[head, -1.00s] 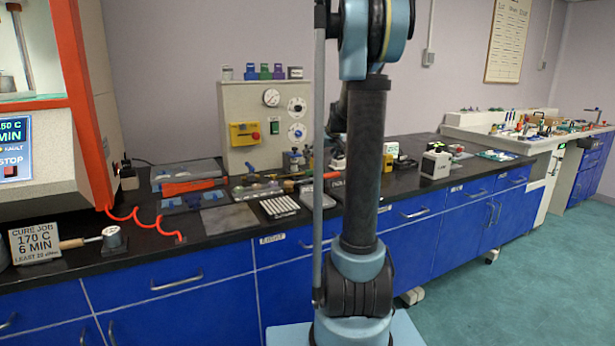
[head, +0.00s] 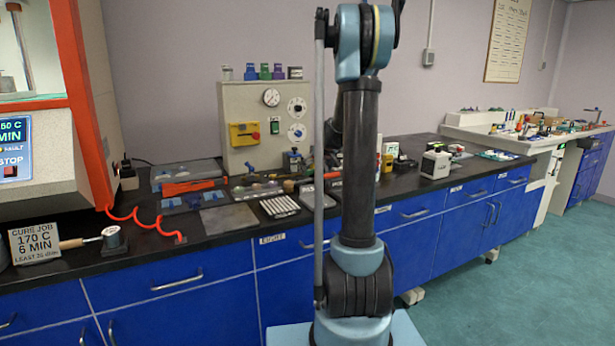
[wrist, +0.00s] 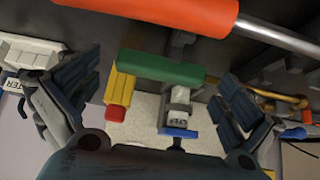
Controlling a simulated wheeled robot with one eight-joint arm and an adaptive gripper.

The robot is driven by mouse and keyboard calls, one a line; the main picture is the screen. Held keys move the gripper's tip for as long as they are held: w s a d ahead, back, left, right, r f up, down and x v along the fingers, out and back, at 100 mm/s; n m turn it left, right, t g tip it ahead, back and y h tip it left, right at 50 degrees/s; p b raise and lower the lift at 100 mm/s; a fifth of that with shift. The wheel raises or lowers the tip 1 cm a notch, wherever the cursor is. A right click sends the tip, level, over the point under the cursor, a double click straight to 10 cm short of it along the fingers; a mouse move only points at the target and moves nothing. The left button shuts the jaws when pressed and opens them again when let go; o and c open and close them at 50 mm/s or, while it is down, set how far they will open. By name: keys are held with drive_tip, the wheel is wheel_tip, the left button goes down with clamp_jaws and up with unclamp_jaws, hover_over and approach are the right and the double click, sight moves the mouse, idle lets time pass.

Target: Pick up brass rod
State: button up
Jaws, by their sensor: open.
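A brass-coloured bar (wrist: 275,97) with a bent or fitted end shows at the right of the wrist view, beyond my right finger. I cannot tell for certain that it is the brass rod. My gripper (wrist: 158,100) is open, with its two dark padded fingers wide apart. A green bar (wrist: 160,68) shows between the fingers in the picture; whether it lies within their reach I cannot tell. In the head view my arm hides the gripper and part of the bench, and I cannot make out the rod there.
An orange-handled tool (wrist: 160,12) with a metal shaft crosses the top of the wrist view. A yellow piece with a red end (wrist: 118,92) and a blue-and-white piece (wrist: 179,112) are near the green bar. The black bench (head: 140,258) is crowded around a beige gauge panel (head: 245,105).

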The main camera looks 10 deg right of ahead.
drive_tip(key=c, duration=1.1)
